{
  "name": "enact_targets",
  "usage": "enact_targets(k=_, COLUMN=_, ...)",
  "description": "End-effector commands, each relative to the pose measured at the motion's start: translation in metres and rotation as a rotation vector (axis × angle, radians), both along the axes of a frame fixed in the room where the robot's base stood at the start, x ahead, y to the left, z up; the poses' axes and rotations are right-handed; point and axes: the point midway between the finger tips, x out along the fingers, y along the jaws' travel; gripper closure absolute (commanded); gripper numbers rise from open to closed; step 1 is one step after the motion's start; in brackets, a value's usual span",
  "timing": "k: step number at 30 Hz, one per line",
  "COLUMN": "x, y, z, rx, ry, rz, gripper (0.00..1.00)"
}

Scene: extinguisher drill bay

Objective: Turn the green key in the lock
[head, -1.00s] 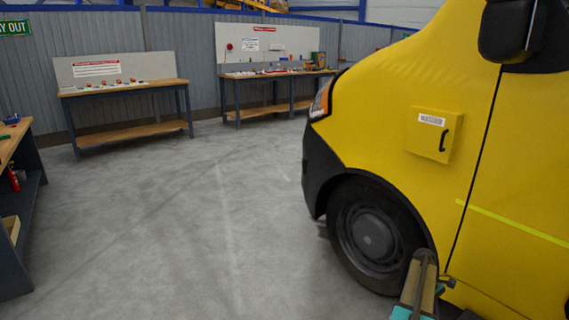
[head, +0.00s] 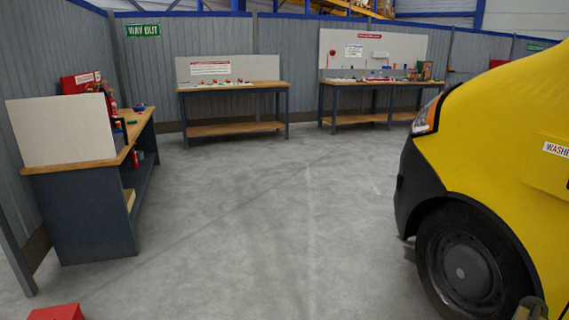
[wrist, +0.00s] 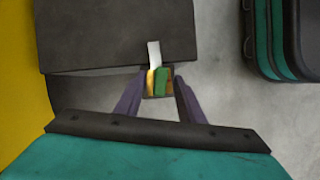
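In the wrist view my gripper (wrist: 160,82) has its two dark fingers a small gap apart. Between their tips sits a small coloured bundle (wrist: 161,81) with a green strip, a yellow strip and a brownish part. A white strip (wrist: 154,54) sticks out from it past the fingertips. The fingers appear to press on the bundle's sides. I cannot tell whether the green strip is the green key. No lock can be made out in either view.
A bench (head: 72,167) with a white back panel stands at left. Two more benches (head: 232,88) (head: 372,82) with small items line the back wall. A yellow van (head: 500,130) fills the right. A red object (head: 57,313) is at the bottom left. The grey floor (head: 270,220) between is clear.

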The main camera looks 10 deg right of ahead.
Motion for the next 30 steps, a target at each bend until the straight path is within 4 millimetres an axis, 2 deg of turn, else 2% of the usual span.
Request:
enact_targets(k=8, x=0.001, y=-0.001, z=0.004, rx=-0.001, ry=0.0, rz=0.001, gripper=0.65)
enact_targets(k=14, x=0.008, y=-0.002, z=0.019, rx=-0.002, ry=-0.001, rz=0.001, gripper=0.65)
enact_targets(k=30, x=0.04, y=-0.008, z=0.097, rx=-0.002, ry=-0.001, rz=0.001, gripper=0.65)
